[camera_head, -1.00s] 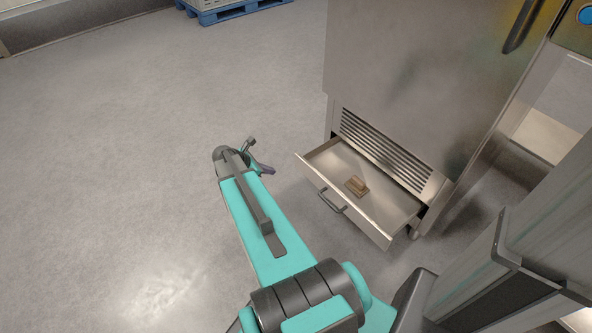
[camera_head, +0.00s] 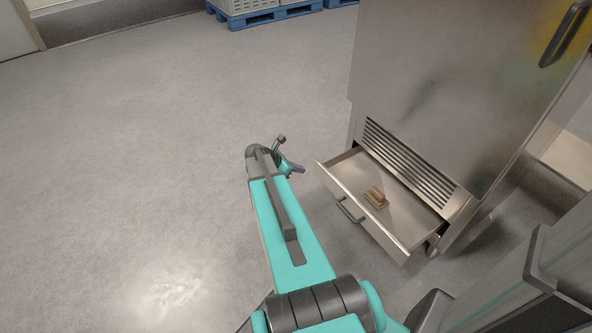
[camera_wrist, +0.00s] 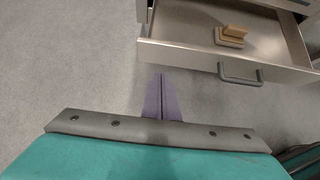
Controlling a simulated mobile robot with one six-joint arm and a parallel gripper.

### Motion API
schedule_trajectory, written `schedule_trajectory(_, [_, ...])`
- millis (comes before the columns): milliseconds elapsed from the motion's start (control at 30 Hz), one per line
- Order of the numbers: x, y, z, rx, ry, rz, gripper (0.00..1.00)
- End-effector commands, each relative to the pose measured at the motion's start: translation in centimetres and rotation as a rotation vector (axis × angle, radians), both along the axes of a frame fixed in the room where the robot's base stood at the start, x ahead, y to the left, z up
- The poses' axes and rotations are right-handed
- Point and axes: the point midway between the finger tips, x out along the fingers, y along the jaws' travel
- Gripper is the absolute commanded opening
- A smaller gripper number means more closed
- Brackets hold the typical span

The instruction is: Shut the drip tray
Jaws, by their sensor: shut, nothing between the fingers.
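The drip tray (camera_head: 397,227) is a shallow steel drawer low in the front of a steel cabinet. It is pulled out, with a grey bar handle (camera_head: 350,210) on its front. In the wrist view the tray front (camera_wrist: 190,55) and handle (camera_wrist: 240,74) lie just ahead and to the right. A small brown block-like object (camera_head: 376,198) sits inside the tray. My gripper (camera_head: 299,169) is shut and empty, to the left of the tray and apart from it. Its purple fingers (camera_wrist: 161,98) point toward the left part of the tray front in the wrist view.
The steel cabinet (camera_head: 440,90) with a vented grille (camera_head: 410,160) stands above and behind the tray. Blue pallets (camera_head: 265,15) with crates lie at the far back. The grey floor left of the cabinet is clear.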

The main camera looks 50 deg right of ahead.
Motion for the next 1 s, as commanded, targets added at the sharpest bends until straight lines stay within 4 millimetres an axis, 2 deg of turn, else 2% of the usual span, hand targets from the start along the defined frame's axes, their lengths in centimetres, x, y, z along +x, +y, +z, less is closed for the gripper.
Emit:
schedule_trajectory(500, [-1.7, -5.2, -5.5, 0.0, 0.0, -0.003, 0.0])
schedule_trajectory(800, [-2.7, -8.3, -5.3, 0.0, -0.001, -0.002, 0.0])
schedule_trajectory(1000, [-3.0, -8.9, -5.2, 0.0, -0.001, -0.002, 0.0])
